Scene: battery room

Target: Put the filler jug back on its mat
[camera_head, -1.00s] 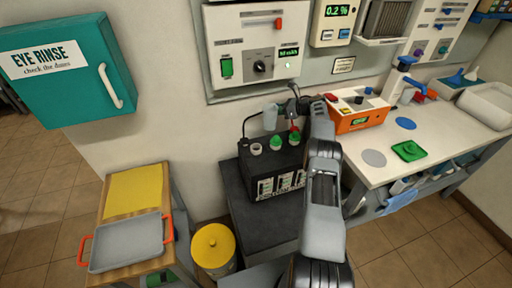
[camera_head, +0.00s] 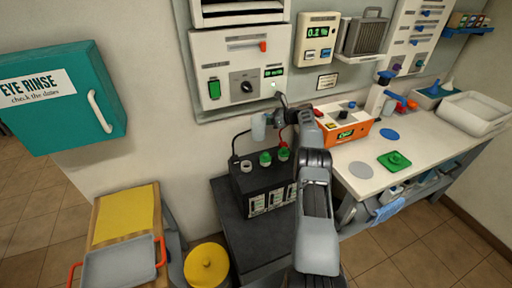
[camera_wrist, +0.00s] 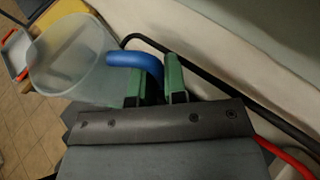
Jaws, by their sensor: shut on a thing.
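The filler jug (camera_wrist: 75,58) is a clear, translucent vessel with a blue handle (camera_wrist: 140,62). My gripper (camera_wrist: 157,88) has green fingertips and is shut on that handle. In the head view the jug (camera_head: 259,127) hangs in the air above the left end of the black battery (camera_head: 262,190), and my gripper (camera_head: 281,115) is beside it, partly hidden by my arm. I cannot tell which mat is the jug's.
The battery has green caps (camera_head: 265,158) and an uncapped opening (camera_head: 246,166). An orange device (camera_head: 345,133) stands at the bench's left end, with a blue-topped dispenser (camera_head: 378,97) behind. Wall panels (camera_head: 240,67) rise behind.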

